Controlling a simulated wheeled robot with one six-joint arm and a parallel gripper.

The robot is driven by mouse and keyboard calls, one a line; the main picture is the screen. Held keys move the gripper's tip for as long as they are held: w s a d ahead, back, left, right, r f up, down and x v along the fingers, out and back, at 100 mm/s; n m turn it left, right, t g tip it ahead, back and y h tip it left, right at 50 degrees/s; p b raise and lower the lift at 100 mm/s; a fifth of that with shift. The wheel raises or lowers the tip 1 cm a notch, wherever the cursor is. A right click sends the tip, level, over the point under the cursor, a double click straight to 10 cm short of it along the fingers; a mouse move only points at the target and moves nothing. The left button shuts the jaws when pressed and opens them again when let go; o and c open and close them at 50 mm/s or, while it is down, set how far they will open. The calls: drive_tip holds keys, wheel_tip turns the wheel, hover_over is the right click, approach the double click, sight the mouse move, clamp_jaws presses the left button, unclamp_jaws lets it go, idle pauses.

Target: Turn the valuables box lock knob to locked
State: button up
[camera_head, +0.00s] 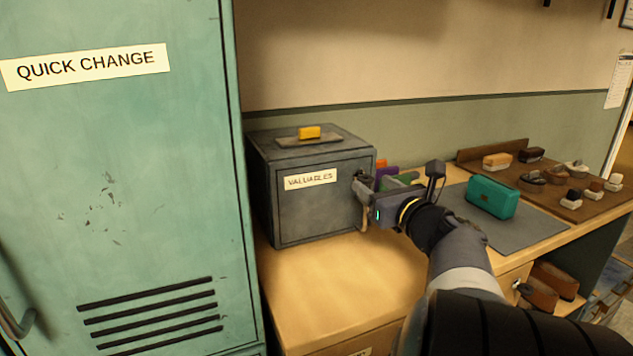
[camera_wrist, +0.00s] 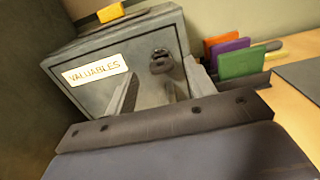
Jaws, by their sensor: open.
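The dark grey valuables box (camera_head: 318,212) stands on the wooden counter with its door shut. Its label reads VALUABLES. In the wrist view the box (camera_wrist: 95,96) fills the upper left, and its dark lock knob (camera_wrist: 160,62) sits at the right side of the door front. I cannot tell which setting the knob points to.
A yellow block (camera_head: 309,132) lies on the box top. Orange, purple and green upright items (camera_wrist: 243,62) stand right of the box. A teal case (camera_head: 492,198) sits on a grey mat, with brushes (camera_head: 532,178) behind. A green locker (camera_head: 120,200) stands close left. The counter front (camera_head: 340,285) is clear.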

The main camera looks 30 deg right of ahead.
drive_tip(key=shift+w+d, duration=0.15)
drive_tip(key=shift+w, duration=1.3)
drive_tip(key=c, duration=1)
